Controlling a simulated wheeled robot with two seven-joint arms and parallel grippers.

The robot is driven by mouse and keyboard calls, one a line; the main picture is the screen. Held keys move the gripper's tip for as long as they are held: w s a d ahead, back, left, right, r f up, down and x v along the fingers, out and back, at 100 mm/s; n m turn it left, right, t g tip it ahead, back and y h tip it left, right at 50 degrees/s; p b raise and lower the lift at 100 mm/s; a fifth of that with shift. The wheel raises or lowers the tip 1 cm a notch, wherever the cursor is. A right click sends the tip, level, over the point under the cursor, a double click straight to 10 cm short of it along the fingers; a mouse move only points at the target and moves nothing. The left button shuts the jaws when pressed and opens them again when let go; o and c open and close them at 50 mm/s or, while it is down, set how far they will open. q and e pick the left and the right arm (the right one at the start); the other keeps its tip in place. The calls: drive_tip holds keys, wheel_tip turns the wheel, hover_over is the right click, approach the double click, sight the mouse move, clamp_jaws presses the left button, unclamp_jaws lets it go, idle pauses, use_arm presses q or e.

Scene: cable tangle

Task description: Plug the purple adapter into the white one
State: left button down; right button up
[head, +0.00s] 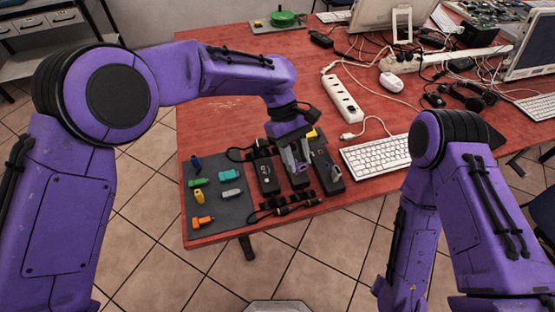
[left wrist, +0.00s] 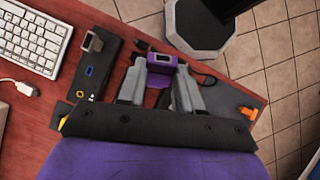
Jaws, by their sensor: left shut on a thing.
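My left gripper (head: 299,172) hangs over the dark hubs near the table's front edge. In the left wrist view its grey fingers (left wrist: 161,72) are shut on the purple adapter (left wrist: 162,61), which shows at the fingertips. In the head view the fingers mostly hide this adapter. A pale grey-white piece (left wrist: 93,42) sits at the end of a black hub (left wrist: 93,66), to the left of the fingers in the wrist view. A light grey adapter (head: 231,193) lies on the dark mat; I cannot tell which of these is the white one. My right gripper is out of view.
The mat (head: 222,212) holds several coloured adapters, including an orange one (head: 203,222). Black hubs (head: 265,170) flank the gripper, with cables (head: 285,206) in front. A keyboard (head: 375,156) and a power strip (head: 342,100) lie to the right.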

use_arm(q)
drive_tip(key=w+d+r+n+t+h, duration=0.2)
drive_tip(key=d+n+t+h, duration=0.75)
drive_tip(key=n, duration=0.55)
drive_tip(key=shift+g, duration=0.35)
wheel_tip(320, 180, down, 5)
drive_tip(key=b, duration=0.5)
drive_tip(key=shift+w, duration=0.1)
drive_tip(key=shift+a+r, duration=0.1)
drive_tip(key=shift+f+b, duration=0.8)
drive_tip(key=shift+f, duration=0.35)
drive_tip(key=c, duration=0.7)
unclamp_jaws()
